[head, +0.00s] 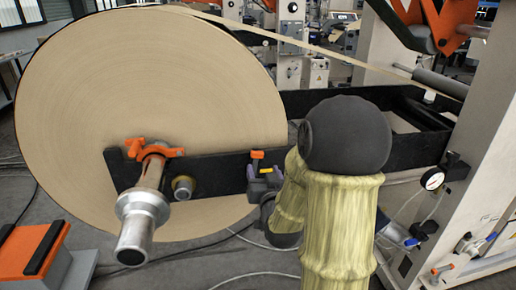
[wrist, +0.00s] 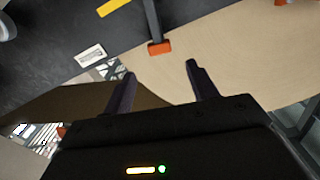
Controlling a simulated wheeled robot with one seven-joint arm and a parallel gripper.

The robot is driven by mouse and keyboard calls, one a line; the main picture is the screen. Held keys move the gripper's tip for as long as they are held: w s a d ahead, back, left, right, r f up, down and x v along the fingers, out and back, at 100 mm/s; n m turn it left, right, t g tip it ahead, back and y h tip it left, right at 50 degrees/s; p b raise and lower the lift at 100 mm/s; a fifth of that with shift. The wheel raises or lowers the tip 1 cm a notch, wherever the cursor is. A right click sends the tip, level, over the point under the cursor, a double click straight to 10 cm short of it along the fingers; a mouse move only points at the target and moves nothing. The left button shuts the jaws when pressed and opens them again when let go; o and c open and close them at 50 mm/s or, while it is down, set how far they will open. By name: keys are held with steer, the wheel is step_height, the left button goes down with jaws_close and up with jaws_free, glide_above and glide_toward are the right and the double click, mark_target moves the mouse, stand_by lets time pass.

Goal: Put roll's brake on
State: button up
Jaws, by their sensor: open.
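The large kraft paper roll (head: 150,90) hangs on a metal shaft (head: 140,215) at the black frame arm (head: 220,168). A small brake lever with an orange end (head: 257,154) shows on that arm, just above my gripper (head: 263,174). In the wrist view the lever is a dark bar with an orange tip (wrist: 159,47). My gripper (wrist: 160,69) is open and empty there, with the orange tip slightly beyond its fingertips and roughly centred between them. I cannot tell whether they touch. My arm hides part of the frame arm in the head view.
An orange clamp (head: 150,150) sits on the shaft, with a brass-coloured knob (head: 183,187) beside it. A pressure gauge (head: 432,179) is on the white machine post at right. An orange-topped block (head: 30,255) stands at lower left. Cables lie on the floor.

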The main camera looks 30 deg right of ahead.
mark_target(258, 155)
steer(key=x, duration=0.8)
steer(key=shift+w+d+p, duration=0.1)
steer(key=shift+w+p, duration=0.3)
jaws_close()
